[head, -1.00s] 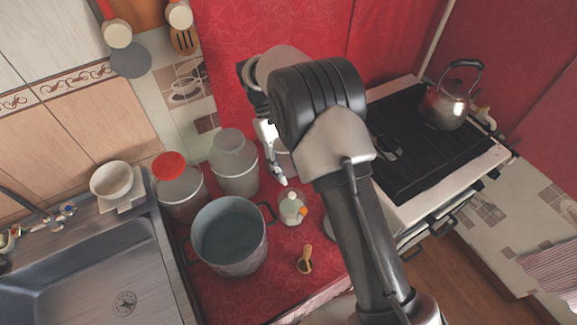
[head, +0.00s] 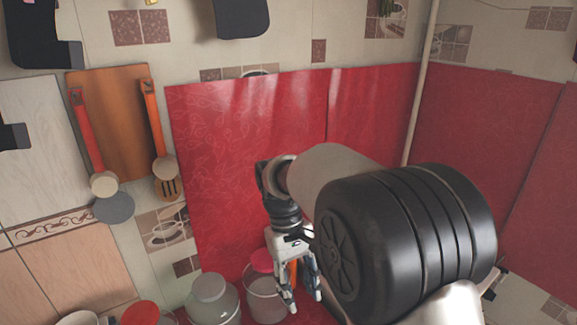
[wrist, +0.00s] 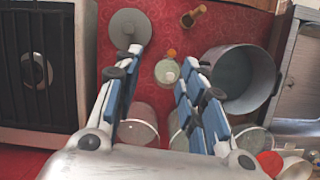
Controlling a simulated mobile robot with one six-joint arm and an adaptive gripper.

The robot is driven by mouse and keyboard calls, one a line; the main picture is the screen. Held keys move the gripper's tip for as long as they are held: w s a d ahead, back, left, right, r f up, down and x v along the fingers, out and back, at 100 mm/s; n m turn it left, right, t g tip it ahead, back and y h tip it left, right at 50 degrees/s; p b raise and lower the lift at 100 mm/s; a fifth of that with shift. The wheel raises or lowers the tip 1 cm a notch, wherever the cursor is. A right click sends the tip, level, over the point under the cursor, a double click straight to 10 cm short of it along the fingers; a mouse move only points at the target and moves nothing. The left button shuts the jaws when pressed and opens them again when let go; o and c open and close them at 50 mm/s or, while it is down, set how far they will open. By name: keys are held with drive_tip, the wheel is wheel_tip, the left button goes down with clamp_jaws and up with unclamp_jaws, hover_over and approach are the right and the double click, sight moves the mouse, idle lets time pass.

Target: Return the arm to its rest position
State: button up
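My gripper (head: 304,299) hangs fingers-down in front of the red wall panel in the head view, with my arm raised and bent at the right. In the wrist view my gripper (wrist: 162,66) has its two blue-padded fingers spread apart with nothing held between them. A small bottle with an orange part (wrist: 168,71) shows beyond the fingertips, apart from them, on the red counter.
In the wrist view, a large pot (wrist: 262,75), a grey disc (wrist: 129,27) and a wooden item (wrist: 193,16) are below on the counter, with the stove (wrist: 60,70) at left. Lidded containers (head: 212,291) stand near the gripper in the head view. Utensils (head: 156,125) hang at left.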

drive_tip(key=s+d+r+m+t+y, duration=0.2)
drive_tip(key=s+d+r+m+t, duration=0.15)
drive_tip(key=s+d+r, duration=0.55)
drive_tip(key=s+d+m+t, duration=0.1)
drive_tip(key=s+t, duration=0.1)
drive_tip(key=s, duration=0.3)
drive_tip(key=s+d+f+m+t, duration=0.1)
drive_tip(key=s+t, duration=0.1)
drive_tip(key=s, duration=0.4)
drive_tip(key=shift+s+d+f, duration=0.3)
drive_tip(key=shift+d, duration=0.1)
